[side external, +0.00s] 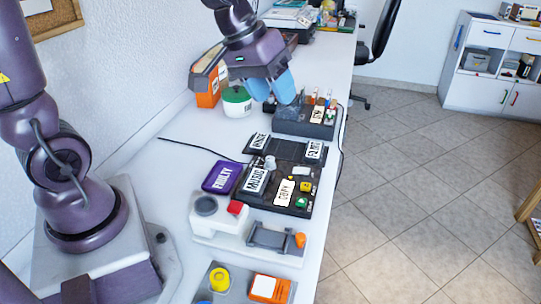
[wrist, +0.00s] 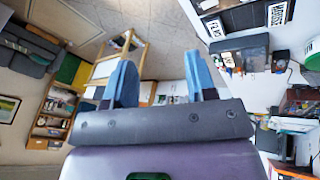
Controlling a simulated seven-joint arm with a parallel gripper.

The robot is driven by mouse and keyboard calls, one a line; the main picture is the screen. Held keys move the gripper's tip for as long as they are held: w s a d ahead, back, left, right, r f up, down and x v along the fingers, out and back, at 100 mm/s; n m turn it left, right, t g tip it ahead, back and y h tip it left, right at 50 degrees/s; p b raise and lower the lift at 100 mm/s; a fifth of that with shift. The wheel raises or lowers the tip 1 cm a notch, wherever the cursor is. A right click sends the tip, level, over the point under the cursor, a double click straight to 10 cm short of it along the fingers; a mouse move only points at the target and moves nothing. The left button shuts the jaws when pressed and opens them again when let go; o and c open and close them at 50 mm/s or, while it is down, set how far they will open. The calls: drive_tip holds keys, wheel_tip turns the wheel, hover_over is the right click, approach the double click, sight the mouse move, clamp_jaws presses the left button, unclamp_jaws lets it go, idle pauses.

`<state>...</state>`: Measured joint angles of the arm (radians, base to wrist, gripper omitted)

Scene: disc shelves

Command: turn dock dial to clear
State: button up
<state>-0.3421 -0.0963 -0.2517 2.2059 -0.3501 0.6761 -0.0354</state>
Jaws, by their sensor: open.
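My gripper (side external: 271,88) has blue fingers and is open above the far part of the white bench; both fingers also show apart and empty in the wrist view (wrist: 160,60). Below and right of it in the side view is a dark dock box (side external: 290,126) with a white label and several small upright coloured pieces. The gripper appears apart from both units.
A white device (side external: 215,226) stands nearer. A green-lidded white pot (side external: 237,101) and an orange box (side external: 208,98) stand beside the gripper. A black cable (side external: 200,147) crosses the bench; the bench edge is on the right.

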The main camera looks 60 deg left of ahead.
drive_tip(key=w+a+f+n+t+h, duration=0.15)
drive_tip(key=w+n, duration=0.25)
drive_tip(key=w, duration=0.4)
drive_tip(key=w+a+n+t+y, duration=0.1)
drive_tip(key=w+n+t, duration=0.25)
drive_tip(key=w, duration=0.45)
drive_tip(key=w+a+f+n+g+y, duration=0.1)
drive_tip(key=w+a+f+n+y, duration=0.25)
drive_tip(key=a+n, duration=0.6)
drive_tip(key=w+a+f+n+y, duration=0.2)
drive_tip(key=w+a+f+n, duration=0.3)
drive_tip(key=a+n, duration=0.4)
drive_tip(key=n+g+h, duration=0.6)
drive_tip(key=n+g, duration=0.6)
drive_tip(key=n, duration=0.3)
approach(270, 158)
drive_tip(key=x, duration=0.9)
drive_tip(key=shift+f, duration=0.15)
